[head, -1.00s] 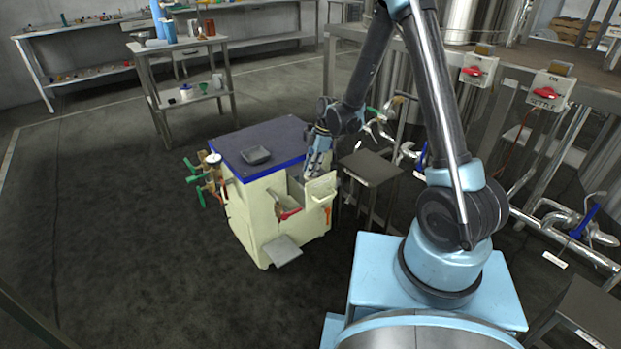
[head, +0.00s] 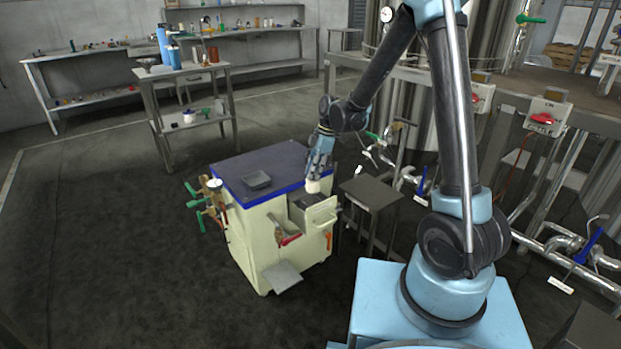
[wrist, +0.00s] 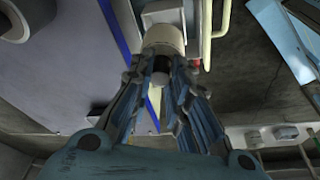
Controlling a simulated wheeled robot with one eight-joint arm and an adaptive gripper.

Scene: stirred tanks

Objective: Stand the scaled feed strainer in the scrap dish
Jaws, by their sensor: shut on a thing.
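My gripper (head: 319,160) is shut on a cream, cylinder-shaped piece (head: 313,186), apparently the feed strainer, and holds it just above the near right corner of the cart. In the wrist view the fingers (wrist: 160,85) close around the narrow end of this piece (wrist: 164,36); its scale cannot be made out. A small dark grey square dish (head: 257,180), apparently the scrap dish, lies on the cart top to the left of my gripper. It looks empty.
The cream cart (head: 250,236) has a dark top with a blue edge. A small grey stand (head: 372,192) is close at the right.

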